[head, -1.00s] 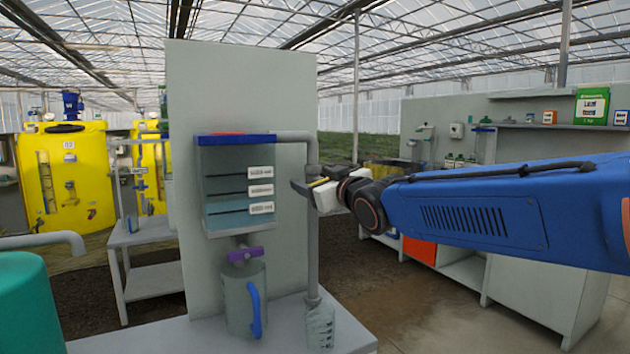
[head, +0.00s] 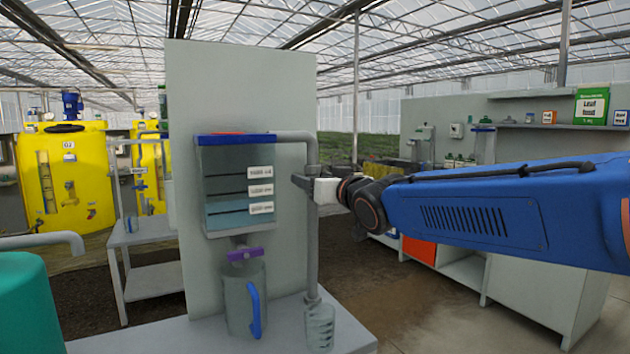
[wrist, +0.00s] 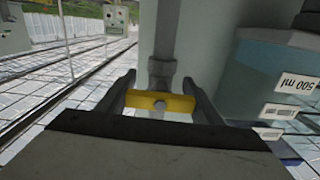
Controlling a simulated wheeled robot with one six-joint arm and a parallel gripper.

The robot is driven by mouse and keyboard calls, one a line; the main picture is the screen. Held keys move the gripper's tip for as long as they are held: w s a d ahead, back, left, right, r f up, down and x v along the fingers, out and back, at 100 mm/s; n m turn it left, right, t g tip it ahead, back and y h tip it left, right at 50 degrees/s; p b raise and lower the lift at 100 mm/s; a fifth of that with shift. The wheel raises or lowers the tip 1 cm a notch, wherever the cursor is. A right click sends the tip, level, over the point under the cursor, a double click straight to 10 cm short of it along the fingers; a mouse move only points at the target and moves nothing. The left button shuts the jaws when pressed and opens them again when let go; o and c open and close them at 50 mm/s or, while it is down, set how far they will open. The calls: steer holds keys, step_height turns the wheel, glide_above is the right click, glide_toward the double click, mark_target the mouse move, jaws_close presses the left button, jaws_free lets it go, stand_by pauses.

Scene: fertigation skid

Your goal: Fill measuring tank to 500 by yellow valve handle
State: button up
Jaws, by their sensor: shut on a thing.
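My gripper (wrist: 162,98) is shut on the yellow valve handle (wrist: 160,103), with one finger on each side of it in the wrist view. The handle lies across the grey upright pipe there. In the head view my gripper (head: 304,183) is at the pipe right of the measuring tank, and the yellow handle is hidden. The measuring tank (head: 225,165) is clear with a blue rim and several level labels. Bluish liquid stands in its lower part, near the lowest label. In the wrist view, the label reading 500 ml (wrist: 298,84) appears upside down.
Below the tank are a purple valve handle (head: 245,254) and a clear jug (head: 237,305) with a blue handle. A clear beaker (head: 320,328) stands under the pipe (head: 312,245). A grey panel (head: 240,90) is behind the tank. A teal container (head: 25,300) stands left.

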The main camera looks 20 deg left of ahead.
steer(key=o, duration=1.1)
steer(key=shift+c, duration=0.2)
steer(key=v, duration=1.7)
steer(key=shift+s, duration=0.25)
steer(key=shift+d, duration=0.15)
